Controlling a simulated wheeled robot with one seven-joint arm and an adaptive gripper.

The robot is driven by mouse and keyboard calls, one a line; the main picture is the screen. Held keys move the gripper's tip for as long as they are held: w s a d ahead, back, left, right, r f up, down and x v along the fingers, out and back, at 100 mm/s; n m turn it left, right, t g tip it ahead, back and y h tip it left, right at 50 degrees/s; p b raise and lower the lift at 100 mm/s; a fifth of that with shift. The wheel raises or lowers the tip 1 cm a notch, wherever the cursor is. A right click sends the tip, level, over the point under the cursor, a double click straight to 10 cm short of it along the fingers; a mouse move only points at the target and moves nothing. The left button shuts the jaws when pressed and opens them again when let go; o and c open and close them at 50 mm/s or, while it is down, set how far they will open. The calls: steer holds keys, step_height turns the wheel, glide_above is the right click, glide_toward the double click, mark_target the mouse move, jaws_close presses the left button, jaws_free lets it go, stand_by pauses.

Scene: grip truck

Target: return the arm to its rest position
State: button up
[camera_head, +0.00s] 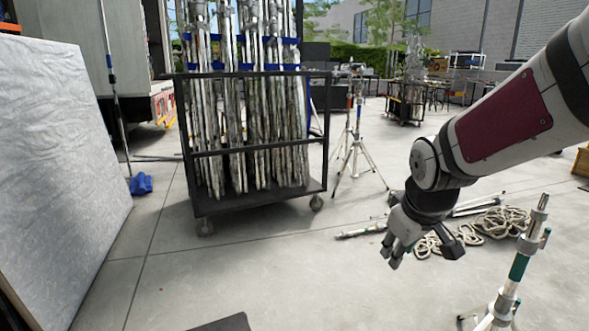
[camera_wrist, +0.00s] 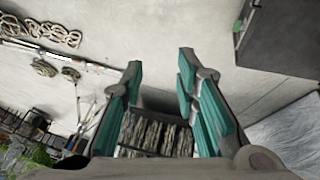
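My arm reaches in from the right side of the head view. My gripper (camera_head: 420,256) hangs from its end above the concrete floor, with its fingers spread and nothing between them.
A black wheeled cart (camera_head: 261,141) of metal stands is left of centre. A pale panel (camera_head: 62,160) leans at left. Coiled rope (camera_head: 495,222) lies at right, near a stand (camera_head: 520,262). The front middle floor is mostly clear.

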steer(key=s+a+r+m+g+p, duration=0.1)
steer(key=s+r+m+g, duration=0.15)
steer(key=s, duration=1.45)
steer(key=s+r+m+g, duration=0.1)
steer(key=s+m+g, duration=0.2)
steer(key=s, duration=1.4)
step_height(320, 180, up, 39)
steer(key=t+p, duration=0.4)
steer(key=p, duration=3.3)
steer(key=shift+w+y, duration=0.2)
steer(key=shift+y, duration=0.2)
steer(key=shift+t, duration=0.25)
